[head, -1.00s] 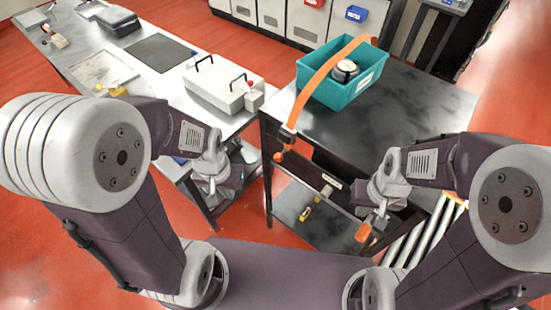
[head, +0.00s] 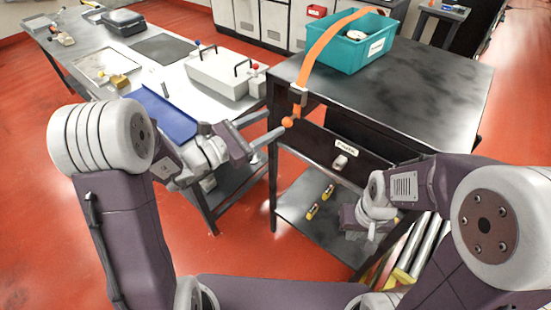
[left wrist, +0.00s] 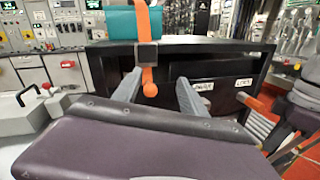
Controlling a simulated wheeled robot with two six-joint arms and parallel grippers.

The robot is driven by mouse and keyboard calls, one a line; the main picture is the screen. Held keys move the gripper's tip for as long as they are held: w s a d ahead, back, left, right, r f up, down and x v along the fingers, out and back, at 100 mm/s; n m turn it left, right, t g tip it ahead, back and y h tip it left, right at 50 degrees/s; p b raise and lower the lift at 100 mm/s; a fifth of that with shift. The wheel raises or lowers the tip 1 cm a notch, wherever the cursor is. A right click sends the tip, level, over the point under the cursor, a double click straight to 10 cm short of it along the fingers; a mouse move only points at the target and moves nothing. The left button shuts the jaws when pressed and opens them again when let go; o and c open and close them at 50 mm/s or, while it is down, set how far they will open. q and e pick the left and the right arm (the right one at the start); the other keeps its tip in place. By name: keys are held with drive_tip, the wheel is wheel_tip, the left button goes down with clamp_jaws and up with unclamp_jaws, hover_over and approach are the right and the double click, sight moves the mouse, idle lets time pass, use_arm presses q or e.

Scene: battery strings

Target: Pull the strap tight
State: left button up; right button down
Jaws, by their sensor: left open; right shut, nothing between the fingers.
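The orange strap (head: 324,45) runs over the teal bin (head: 362,52) and down through a dark buckle (head: 298,95) at the edge of the black table. Its hanging end carries an orange ball (head: 288,122). My left gripper (head: 275,130) is open near the ball. In the left wrist view, the ball (left wrist: 150,89) and strap end appear between its two grey fingers, nearer the left one; I cannot tell whether they touch. My right gripper (head: 364,222) is shut and empty, low in front of the black table; its fingertips are hard to make out.
The black table (head: 430,100) is mostly clear on top. Below it are a drawer front with a white label (head: 345,143) and a shelf with small yellow items (head: 313,211). A metal bench with a white case (head: 222,75) stands left. A blue tray (head: 165,115) is beside my left arm.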

sight(287, 123)
use_arm(q)
wheel_tip(287, 123, down, 5)
drive_tip(key=a+b, duration=0.1)
drive_tip(key=a, duration=0.1)
drive_tip(key=shift+n+y, duration=0.3)
drive_tip(key=shift+n, duration=0.1)
drive_tip(key=p+x, duration=0.1)
drive_tip(key=x, duration=0.9)
drive_tip(key=shift+w+a+r, duration=0.1)
drive_tip(key=shift+w+a, duration=0.05)
drive_tip(key=shift+c, duration=0.3)
clamp_jaws()
